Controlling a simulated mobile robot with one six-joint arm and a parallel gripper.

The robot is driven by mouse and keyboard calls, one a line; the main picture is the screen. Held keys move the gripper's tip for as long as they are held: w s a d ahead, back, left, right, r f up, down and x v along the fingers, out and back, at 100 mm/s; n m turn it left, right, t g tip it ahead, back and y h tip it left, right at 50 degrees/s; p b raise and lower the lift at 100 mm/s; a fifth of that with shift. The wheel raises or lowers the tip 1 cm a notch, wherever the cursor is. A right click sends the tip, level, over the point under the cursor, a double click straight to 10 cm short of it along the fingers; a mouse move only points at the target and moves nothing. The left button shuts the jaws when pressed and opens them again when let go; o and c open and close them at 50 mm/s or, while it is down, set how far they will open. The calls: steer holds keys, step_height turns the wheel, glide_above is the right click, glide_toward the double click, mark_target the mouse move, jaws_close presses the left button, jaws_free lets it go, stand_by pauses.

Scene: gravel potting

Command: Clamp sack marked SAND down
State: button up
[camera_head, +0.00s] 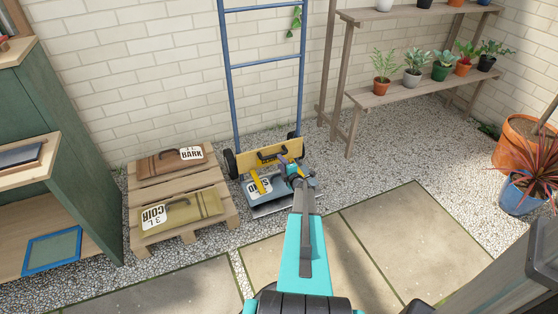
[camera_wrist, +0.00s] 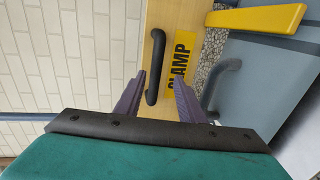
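The sack marked SAND (camera_head: 300,192) is blue-grey and lies on the foot of a blue hand truck (camera_head: 233,92). Part of it shows at the right of the wrist view (camera_wrist: 270,75). A wooden board (camera_head: 244,162) with a black handle crosses the truck above the sack. In the wrist view the board bears a yellow CLAMP label (camera_wrist: 180,60). My gripper (camera_wrist: 159,78) is open, its purple fingers on either side of the black handle (camera_wrist: 156,50), with gaps showing; I cannot tell whether it touches. A yellow bar (camera_wrist: 255,18) extends over the sack.
A pallet (camera_head: 232,212) left of the truck holds the BARK sack (camera_head: 165,164) and the COIR sack (camera_head: 185,213). A green shelf unit (camera_head: 75,195) stands at far left. A wooden plant stand (camera_head: 350,118) is at the back right. The paving (camera_head: 390,235) at front right is clear.

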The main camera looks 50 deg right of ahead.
steer(key=p+v, duration=0.1)
steer(key=v, duration=0.6)
steer(key=shift+f, duration=0.1)
stand_by(0.5)
